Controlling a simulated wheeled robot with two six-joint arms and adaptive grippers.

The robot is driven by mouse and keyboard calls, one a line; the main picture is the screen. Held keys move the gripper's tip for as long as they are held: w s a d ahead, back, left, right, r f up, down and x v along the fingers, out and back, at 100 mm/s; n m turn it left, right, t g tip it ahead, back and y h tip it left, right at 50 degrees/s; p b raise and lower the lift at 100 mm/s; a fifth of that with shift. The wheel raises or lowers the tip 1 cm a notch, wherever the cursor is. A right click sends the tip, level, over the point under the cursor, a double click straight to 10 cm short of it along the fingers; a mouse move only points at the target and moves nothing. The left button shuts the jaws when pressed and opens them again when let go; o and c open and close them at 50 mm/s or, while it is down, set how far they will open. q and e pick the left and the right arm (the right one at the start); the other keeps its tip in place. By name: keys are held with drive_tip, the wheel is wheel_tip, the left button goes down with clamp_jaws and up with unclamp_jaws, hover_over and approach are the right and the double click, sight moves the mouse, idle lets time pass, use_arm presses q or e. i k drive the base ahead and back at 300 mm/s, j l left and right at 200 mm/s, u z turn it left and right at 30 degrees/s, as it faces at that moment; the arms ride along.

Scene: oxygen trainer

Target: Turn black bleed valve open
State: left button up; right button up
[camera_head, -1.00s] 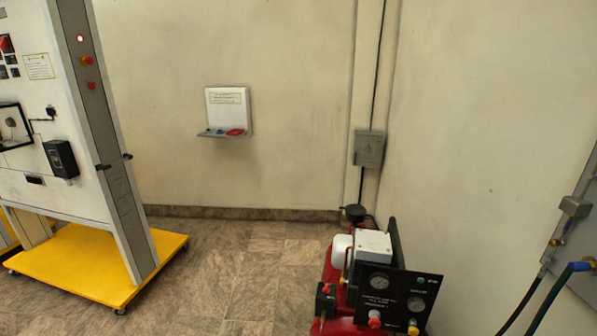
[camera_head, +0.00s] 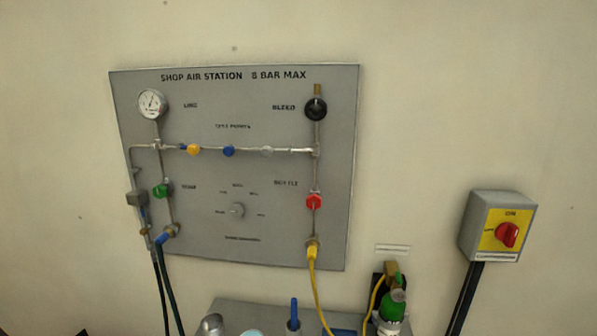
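The black bleed valve (camera_head: 316,108) is a round black knob at the upper right of the grey shop air station panel (camera_head: 210,235). It sits beside the printed word BLEED, with a short brass outlet (camera_head: 317,89) above it. A vertical pipe runs below it to a red valve (camera_head: 314,202). How far the black knob is turned cannot be told from here. The line gauge (camera_head: 152,104) is at the panel's upper left; its reading is too small to make out. Neither of my grippers is in view.
A bench (camera_head: 240,310) with several items stands below the panel. A yellow hose (camera_head: 315,280) hangs from the panel's lower right, and dark hoses (camera_head: 167,280) from its lower left. A switch box (camera_head: 487,207) with a red knob is on the wall at right.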

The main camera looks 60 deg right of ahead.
sight(315, 109)
drive_tip(key=z, duration=1.6)
drive_tip(key=j+z, duration=0.1)
drive_tip(key=z, duration=0.3)
drive_tip(key=j+z, duration=0.1)
drive_tip(key=z, duration=0.3)
drive_tip(key=j+z, duration=0.15)
drive_tip(key=z, duration=0.25)
